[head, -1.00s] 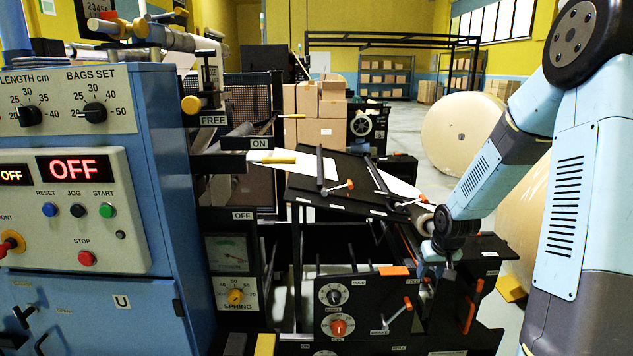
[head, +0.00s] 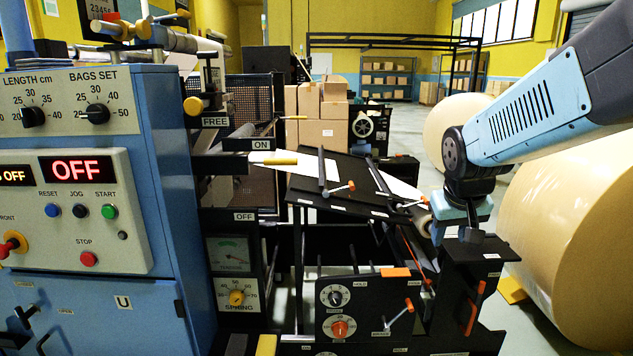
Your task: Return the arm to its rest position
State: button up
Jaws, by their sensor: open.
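My arm (head: 530,112) comes in from the right edge of the head view and reaches left, bent down at the wrist. My gripper (head: 474,236) hangs at its end, pointing down over the right end of the black machine, just above or in front of a flat black plate (head: 480,250). The gripper is small and dark here. It is open, and I see nothing held in it. Whether it touches the plate cannot be told.
A large kraft roll (head: 575,240) stands close on the right below my arm, with another roll (head: 452,125) behind. The blue control cabinet (head: 160,180) fills the left. The sloping black table (head: 340,185) with orange-handled clamps is left of my gripper. Open floor lies behind.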

jog(key=s+a+r+y, duration=0.1)
jog(key=s+r, duration=0.4)
jog(key=s, duration=0.7)
jog(key=shift+s+a+r+t+y, duration=0.2)
jog(key=shift+a+t+y, duration=0.15)
jog(key=shift+a, duration=0.55)
